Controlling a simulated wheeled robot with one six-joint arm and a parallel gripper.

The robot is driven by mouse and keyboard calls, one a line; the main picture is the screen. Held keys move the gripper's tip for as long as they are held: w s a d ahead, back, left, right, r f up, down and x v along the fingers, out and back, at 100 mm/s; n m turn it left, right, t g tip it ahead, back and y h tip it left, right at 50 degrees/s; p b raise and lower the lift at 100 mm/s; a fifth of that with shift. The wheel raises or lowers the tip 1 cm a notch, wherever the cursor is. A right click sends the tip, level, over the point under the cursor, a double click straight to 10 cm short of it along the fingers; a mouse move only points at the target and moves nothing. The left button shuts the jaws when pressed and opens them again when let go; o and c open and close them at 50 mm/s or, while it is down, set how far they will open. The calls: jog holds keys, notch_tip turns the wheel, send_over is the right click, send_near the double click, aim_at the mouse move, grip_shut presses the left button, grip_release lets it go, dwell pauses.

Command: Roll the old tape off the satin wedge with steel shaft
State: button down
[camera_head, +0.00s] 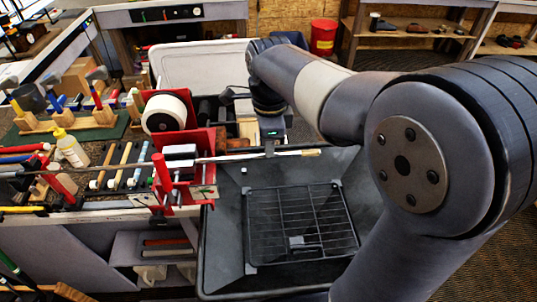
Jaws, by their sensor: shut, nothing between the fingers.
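A steel shaft (227,158) lies level across the bench, through the red vise (160,186), and sticks out to the right over the black tray. A pale yellowish stretch, which looks like the old tape (305,152), covers its right end. The wedge head is not clearly visible. My gripper (270,152) points down at the shaft, just left of the pale end. Its fingers look closed and small in this view; I see nothing held. Whether they touch the shaft or stand in front of or behind it, I cannot tell.
The black tray (216,240) with a wire grid (300,222) lies below the shaft end. A small white piece (244,170) is in the tray. A white tape roll (164,113) stands in a red holder at left.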

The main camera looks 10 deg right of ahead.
aim_at(314, 151)
jog(key=shift+d+f, duration=0.1)
jog(key=shift+d, duration=0.75)
jog(key=shift+d, duration=0.1)
jog(key=shift+d, duration=2.1)
jog(key=shift+d, duration=2.2)
jog(key=shift+r, duration=3.6)
